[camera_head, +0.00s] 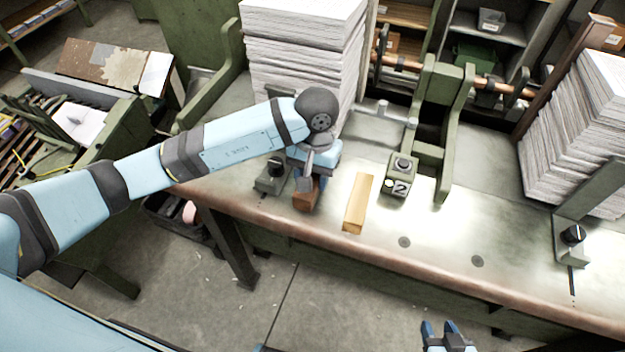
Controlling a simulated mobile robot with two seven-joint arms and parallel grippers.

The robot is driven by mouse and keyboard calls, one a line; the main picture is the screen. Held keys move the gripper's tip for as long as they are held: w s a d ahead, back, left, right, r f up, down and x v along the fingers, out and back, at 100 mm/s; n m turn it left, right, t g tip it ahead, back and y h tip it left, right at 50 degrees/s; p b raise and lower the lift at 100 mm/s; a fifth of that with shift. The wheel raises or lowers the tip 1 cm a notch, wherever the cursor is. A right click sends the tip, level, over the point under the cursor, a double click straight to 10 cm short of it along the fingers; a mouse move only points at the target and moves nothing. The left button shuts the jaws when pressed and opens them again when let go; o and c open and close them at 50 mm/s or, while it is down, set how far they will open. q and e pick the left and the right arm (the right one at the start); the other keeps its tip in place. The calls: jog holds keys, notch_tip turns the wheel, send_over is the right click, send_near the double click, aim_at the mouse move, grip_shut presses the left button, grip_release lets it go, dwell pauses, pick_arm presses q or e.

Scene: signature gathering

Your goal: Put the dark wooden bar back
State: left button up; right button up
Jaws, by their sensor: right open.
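The dark wooden bar (306,196) is a short reddish-brown piece at the front part of the green workbench (440,235), partly hidden by my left gripper. My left gripper (305,183) points down right at this bar. Its fingers are mostly covered by its own wrist, so I cannot tell whether they grip the bar or only stand beside it. A light wooden bar (358,204) lies to the right of it, apart from the gripper. My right gripper (446,335) is open and empty at the bottom edge, over the floor in front of the bench.
Tall paper stacks stand behind my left gripper (300,50) and at the far right (585,130). A green press stand with a box marked 2 (399,187) rises right of the light bar. Dark knobs (275,167) (573,234) sit on the bench.

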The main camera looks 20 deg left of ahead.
pick_arm(q)
jog(key=shift+f, duration=1.3)
jog(key=shift+f, duration=0.2)
jog(key=o, duration=0.9)
jog(key=shift+r, duration=0.1)
jog(key=shift+r, duration=0.1)
